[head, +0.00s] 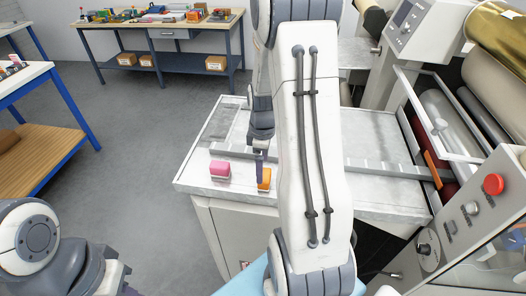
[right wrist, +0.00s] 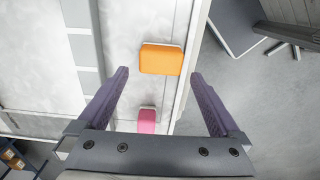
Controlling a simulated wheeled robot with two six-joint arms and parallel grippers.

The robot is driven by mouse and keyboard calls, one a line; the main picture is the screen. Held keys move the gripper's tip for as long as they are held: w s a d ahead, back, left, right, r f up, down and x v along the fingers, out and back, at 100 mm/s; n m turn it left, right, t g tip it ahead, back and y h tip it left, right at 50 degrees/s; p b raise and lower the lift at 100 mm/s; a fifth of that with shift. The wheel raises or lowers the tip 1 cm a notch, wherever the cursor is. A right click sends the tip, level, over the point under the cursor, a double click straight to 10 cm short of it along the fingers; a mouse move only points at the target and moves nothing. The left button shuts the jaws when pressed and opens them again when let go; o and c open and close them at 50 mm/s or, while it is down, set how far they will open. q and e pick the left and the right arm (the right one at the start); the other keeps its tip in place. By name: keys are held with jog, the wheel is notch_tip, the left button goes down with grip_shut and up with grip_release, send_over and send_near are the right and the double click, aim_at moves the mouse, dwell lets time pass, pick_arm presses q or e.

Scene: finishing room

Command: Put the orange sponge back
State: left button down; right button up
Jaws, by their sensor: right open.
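The orange sponge (head: 264,178) sits on the pale grey worktop (head: 215,196) near its front edge, partly hidden by my right arm in the head view. In the right wrist view the orange sponge (right wrist: 161,59) lies just beyond the fingertips, roughly centred between them. My right gripper (right wrist: 159,73) is open and empty, with its fingers pointing down at the worktop. In the head view my right gripper (head: 260,160) is just above the orange sponge. My left arm shows at the lower left, but its jaws are not in view.
A pink sponge (head: 220,169) sits left of the orange one; it also shows in the right wrist view (right wrist: 147,121). A roller machine (head: 465,160) with a red button (head: 493,184) stands at the right. A blue-legged bench (head: 165,29) with tools stands at the back. The left floor is clear.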

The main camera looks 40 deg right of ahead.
notch_tip(320, 180, up, 8)
jog(key=f+b, duration=0.1)
jog(key=s+a+r, duration=0.2)
jog(key=a+r, duration=0.1)
jog(key=a, duration=1.5)
jog(key=s+a+m, duration=0.1)
jog(key=s+a, duration=1.1)
jog(key=s, duration=0.2)
jog(key=shift+s+a+y, duration=0.2)
jog(key=shift+s+y, duration=0.15)
jog(key=shift+y, duration=0.05)
